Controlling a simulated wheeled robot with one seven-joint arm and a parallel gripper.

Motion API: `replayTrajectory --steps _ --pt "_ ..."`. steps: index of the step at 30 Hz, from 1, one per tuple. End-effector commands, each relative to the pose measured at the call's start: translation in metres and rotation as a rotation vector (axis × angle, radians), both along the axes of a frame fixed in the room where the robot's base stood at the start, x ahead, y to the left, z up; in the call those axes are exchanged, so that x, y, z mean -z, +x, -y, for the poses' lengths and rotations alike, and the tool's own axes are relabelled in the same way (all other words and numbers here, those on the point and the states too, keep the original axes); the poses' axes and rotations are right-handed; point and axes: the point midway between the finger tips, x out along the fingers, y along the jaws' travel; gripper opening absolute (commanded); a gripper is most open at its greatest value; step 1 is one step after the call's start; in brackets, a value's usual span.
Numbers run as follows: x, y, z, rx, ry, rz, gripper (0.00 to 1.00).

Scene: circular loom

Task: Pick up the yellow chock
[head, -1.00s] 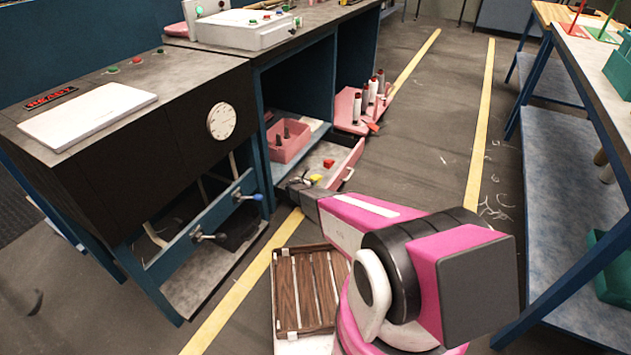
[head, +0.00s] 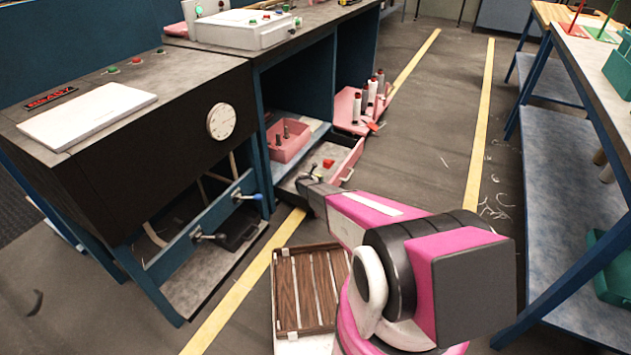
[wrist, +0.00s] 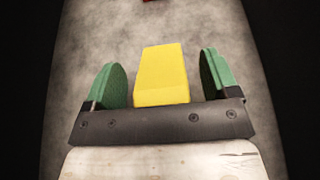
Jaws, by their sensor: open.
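The yellow chock (wrist: 162,75) lies on a grey surface in the wrist view. My gripper (wrist: 165,80) is open, with one green finger pad on each side of the chock. The near end of the chock is hidden by the dark gripper bar. In the head view my gripper (head: 308,178) is over the pink-fronted drawer (head: 349,163), and the yellow chock is hidden there behind my arm.
A red block (head: 328,163) lies in the same drawer, past the gripper. A pink bin (head: 289,141) with dark pegs stands to the drawer's left. A pink tray (head: 345,110) with white-and-red bottles is behind. A wooden slatted crate (head: 280,290) sits below my arm.

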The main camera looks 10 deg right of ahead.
Motion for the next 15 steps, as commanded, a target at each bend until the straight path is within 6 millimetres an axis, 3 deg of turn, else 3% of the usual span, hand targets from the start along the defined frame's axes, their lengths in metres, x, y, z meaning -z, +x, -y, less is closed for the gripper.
replayTrajectory --steps 7,12,15 --pt "0.0004 0.0015 0.0011 -0.001 0.000 0.000 0.78" --pt "0.0005 0.0014 0.0010 0.000 0.000 0.000 0.23" --pt "0.0002 0.0014 0.0010 0.000 0.000 0.000 0.23"
